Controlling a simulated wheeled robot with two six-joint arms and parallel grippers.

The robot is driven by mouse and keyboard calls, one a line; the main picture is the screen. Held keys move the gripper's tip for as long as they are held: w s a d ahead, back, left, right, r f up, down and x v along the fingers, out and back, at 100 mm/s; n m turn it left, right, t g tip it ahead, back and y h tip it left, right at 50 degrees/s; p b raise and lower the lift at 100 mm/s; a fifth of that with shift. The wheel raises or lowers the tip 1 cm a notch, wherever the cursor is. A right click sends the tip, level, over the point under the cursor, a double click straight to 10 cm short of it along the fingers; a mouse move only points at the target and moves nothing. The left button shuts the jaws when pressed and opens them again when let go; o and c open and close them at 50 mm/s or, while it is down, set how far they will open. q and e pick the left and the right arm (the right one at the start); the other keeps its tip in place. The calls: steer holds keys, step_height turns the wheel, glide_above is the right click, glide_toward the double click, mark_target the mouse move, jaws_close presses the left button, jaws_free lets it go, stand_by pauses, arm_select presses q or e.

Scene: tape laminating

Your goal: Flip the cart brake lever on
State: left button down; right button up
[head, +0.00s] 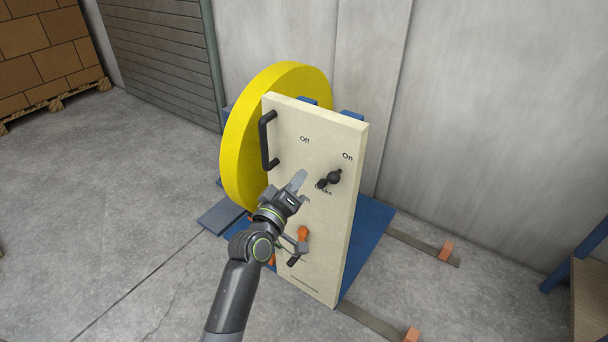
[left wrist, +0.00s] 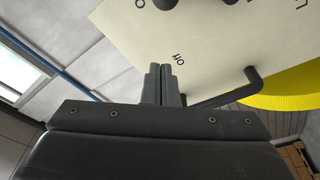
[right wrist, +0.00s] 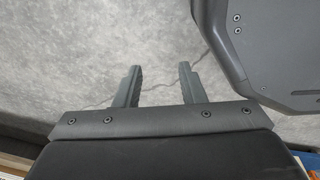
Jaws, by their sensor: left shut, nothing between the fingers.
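The cart's cream panel (head: 335,130) stands upright, with "Off" at its upper middle and "On" at its upper right. A black lever (head: 334,178) is mounted on the panel below "On"; its label is partly hidden. An orange-tipped lever (head: 303,233) sits lower down. My left gripper (head: 301,177) is shut and empty in front of the panel, left of the black lever and apparently apart from it. In the left wrist view the shut fingers (left wrist: 164,72) are beside the "Off" label. My right gripper (right wrist: 160,68) is open and empty over bare floor in the right wrist view.
A black handle (head: 267,140) juts from the panel's left edge. A big yellow roll (head: 240,140) stands behind it on a blue base (head: 368,232). Boxes on a pallet (head: 45,60) stand far left. The floor at left is clear.

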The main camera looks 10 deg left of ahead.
arm_select(q)
steer(key=d+b+v, duration=0.1)
steer(key=v, duration=0.5)
steer(key=shift+s+a, duration=0.2)
steer(key=shift+s, duration=0.2)
arm_select(e)
steer(key=shift+w+d+f, duration=0.5)
steer(key=shift+w+f, duration=0.1)
steer(key=shift+f, duration=0.1)
arm_select(q)
steer(key=shift+f, duration=0.15)
arm_select(e)
steer(key=shift+s+a, duration=0.1)
steer(key=shift+s, duration=0.1)
